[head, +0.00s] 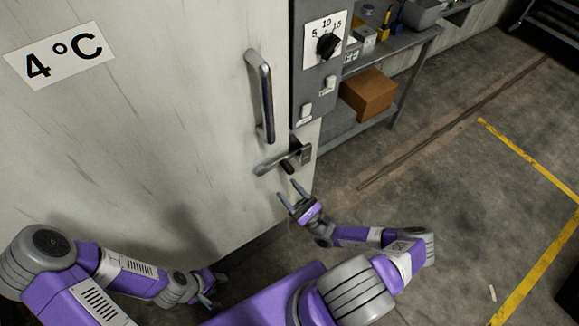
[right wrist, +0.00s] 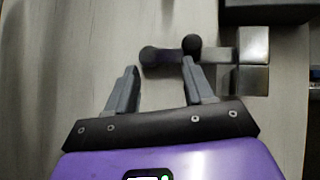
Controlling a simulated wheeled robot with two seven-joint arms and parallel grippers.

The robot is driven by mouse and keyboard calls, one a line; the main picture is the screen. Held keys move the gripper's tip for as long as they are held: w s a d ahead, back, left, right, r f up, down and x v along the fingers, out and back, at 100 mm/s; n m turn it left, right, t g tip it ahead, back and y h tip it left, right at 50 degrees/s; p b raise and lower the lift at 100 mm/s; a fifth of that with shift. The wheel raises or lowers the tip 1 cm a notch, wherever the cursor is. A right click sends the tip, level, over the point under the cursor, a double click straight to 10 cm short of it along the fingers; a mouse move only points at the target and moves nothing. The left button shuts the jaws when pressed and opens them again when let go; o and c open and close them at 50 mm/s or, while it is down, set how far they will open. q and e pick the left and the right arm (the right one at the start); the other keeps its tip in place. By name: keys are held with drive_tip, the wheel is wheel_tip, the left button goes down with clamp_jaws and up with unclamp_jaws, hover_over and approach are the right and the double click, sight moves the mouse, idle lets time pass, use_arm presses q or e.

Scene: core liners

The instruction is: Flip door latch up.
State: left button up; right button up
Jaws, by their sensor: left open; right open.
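The door latch (head: 285,159) is a metal lever on the pale cold-room door (head: 190,120), below the long vertical door handle (head: 262,97). Its lever lies roughly level, pointing left and tilted slightly down in the head view. My right gripper (head: 287,190) is open and empty just below the latch. In the right wrist view, the latch lever (right wrist: 165,56) lies just beyond the fingertips of my right gripper (right wrist: 160,65), seemingly apart from them. My left gripper (head: 217,284) is open, low near the door's bottom, away from the latch.
A grey control panel (head: 309,75) with a black dial (head: 327,46) stands right of the handle. Further right, a metal table (head: 400,45) holds small items, with a cardboard box (head: 368,93) on its lower shelf. The floor (head: 450,200) at right is mostly clear.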

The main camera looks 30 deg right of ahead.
sight(289, 169)
drive_tip(key=w+r+m+h, duration=0.1)
drive_tip(key=r, duration=0.1)
drive_tip(key=w+d+r+t+h, duration=0.1)
drive_tip(key=w, duration=0.1)
drive_tip(key=w+d+r+m+t+h, duration=0.1)
drive_tip(key=r+h, duration=0.1)
drive_tip(key=shift+w+d+r+m, duration=0.15)
drive_tip(key=shift+w+r+m, duration=0.15)
drive_tip(key=shift+w, duration=0.05)
clamp_jaws()
